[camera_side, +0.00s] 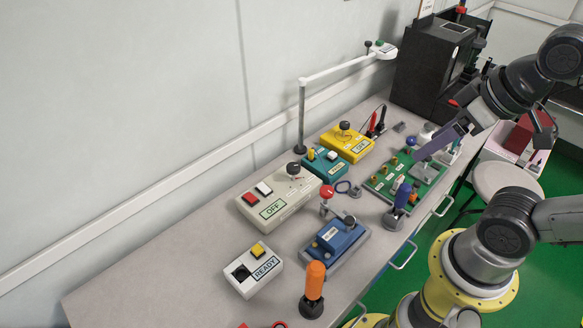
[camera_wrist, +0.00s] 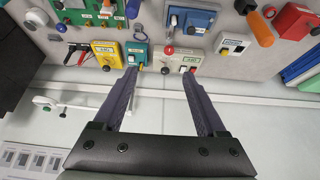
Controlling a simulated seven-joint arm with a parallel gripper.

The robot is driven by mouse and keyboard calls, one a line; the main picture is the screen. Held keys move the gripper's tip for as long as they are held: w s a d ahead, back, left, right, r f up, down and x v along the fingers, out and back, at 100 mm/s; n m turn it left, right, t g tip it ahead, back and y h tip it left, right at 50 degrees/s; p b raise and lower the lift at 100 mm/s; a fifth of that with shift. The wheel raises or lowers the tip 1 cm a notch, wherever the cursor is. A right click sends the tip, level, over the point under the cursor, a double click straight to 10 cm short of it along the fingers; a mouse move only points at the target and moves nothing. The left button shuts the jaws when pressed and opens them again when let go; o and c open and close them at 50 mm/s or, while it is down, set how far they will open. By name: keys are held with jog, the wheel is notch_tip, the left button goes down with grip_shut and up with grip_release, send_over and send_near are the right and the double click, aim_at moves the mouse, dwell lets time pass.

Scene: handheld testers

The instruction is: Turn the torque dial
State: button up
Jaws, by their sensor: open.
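No label reading torque is legible, so I cannot tell which dial is the torque dial. Black dials show on the white OFF box (camera_side: 272,212), the yellow box (camera_side: 346,146) and the white READY box (camera_side: 252,275). In the wrist view the yellow box (camera_wrist: 107,54) is left of my fingers, the OFF box (camera_wrist: 182,60) is near the right fingertip and the READY box (camera_wrist: 234,43) is further right. My gripper (camera_wrist: 159,72) is open and empty, its two long fingers apart. In the side view my gripper (camera_side: 418,156) hangs over the green board.
A teal box (camera_side: 324,166) stands between the OFF and yellow boxes. A green board (camera_side: 398,186) with small parts, a blue device (camera_side: 333,244) and an orange-handled tool (camera_side: 314,282) are on the bench.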

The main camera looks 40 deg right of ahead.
jog(key=shift+o, duration=0.2)
dwell(0.3)
jog(key=w+r+n, duration=0.6)
jog(key=w+n, duration=0.1)
jog(key=n, duration=0.4)
jog(key=n+g, duration=0.6)
jog(key=n, duration=0.4)
send_over(293, 166)
notch_tip(293, 166, down, 15)
notch_tip(293, 166, down, 14)
jog(key=shift+f, duration=0.1)
